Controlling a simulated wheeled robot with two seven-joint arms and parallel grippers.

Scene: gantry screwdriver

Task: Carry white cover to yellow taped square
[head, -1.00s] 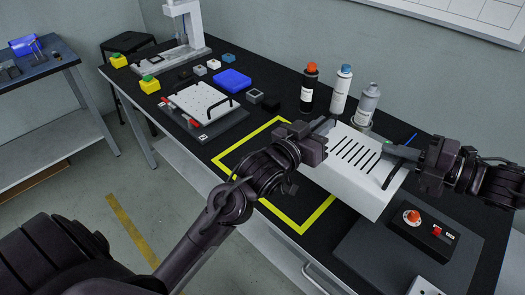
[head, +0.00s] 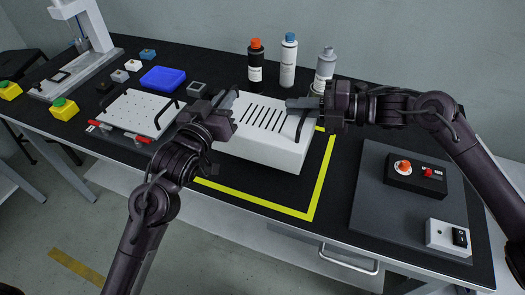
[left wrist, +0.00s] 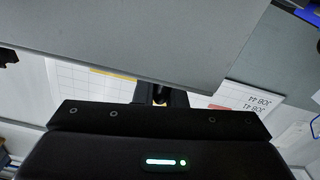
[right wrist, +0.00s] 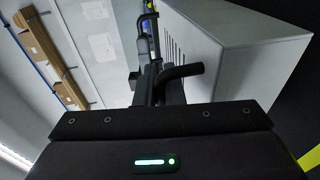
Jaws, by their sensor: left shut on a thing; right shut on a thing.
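The white cover (head: 262,152), a box with dark slots on top and a black handle at each end, is in the middle of the head view. It is over the back part of the yellow taped square (head: 318,190), whose front and right strips show; the cover hides the rest. I cannot tell whether it touches the table. My left gripper (head: 222,106) is shut on the handle at its left end. My right gripper (head: 304,103) is shut on the right handle (head: 300,128). The right wrist view shows the cover's side (right wrist: 255,65) and the handle (right wrist: 182,72).
A perforated white plate (head: 135,112) on a dark fixture stands left of the cover, close to my left arm. Three bottles, including a grey one (head: 325,72), stand behind. A control box (head: 414,172) sits on a grey mat at right. A blue bin (head: 162,79) is at the back left.

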